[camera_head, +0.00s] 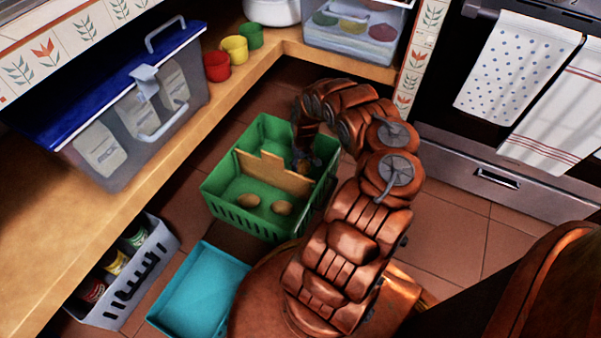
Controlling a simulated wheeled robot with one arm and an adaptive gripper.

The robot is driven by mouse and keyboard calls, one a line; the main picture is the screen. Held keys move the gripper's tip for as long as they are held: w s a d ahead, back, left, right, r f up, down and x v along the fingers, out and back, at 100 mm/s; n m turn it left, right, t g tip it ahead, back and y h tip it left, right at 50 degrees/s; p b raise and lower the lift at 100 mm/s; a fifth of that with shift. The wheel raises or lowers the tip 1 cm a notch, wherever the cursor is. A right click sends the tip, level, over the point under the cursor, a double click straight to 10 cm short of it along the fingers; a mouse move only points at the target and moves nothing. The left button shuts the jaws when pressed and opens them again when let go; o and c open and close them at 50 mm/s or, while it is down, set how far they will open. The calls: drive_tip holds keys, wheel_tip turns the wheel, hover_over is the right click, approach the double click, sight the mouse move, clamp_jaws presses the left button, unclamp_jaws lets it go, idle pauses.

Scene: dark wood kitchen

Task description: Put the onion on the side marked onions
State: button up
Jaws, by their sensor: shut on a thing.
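A green basket (217,203) stands on the floor, split by an upright tan cardboard divider (270,172). Two tan round items (249,201) lie in the near compartment; they look like potatoes. My gripper (306,165) reaches down at the basket's right side, by the right end of the divider and towards the far compartment. It is shut on a small brownish thing, taken to be the onion, which is mostly hidden by the fingers. I cannot make out any side marking, and my arm covers part of the right rim.
A teal bin (203,290) and a grey slotted basket with cans (150,268) stand in front and left. A clear blue-lidded box (120,130) and red, yellow and green cups (235,50) are on the wooden counter. An oven with towels is at right.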

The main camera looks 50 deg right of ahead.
sight(302, 170)
drive_tip(key=shift+f+b, duration=0.95)
drive_tip(key=shift+f, duration=0.95)
drive_tip(key=shift+f, duration=0.1)
drive_tip(key=o, duration=1.2)
drive_tip(key=shift+o, duration=0.2)
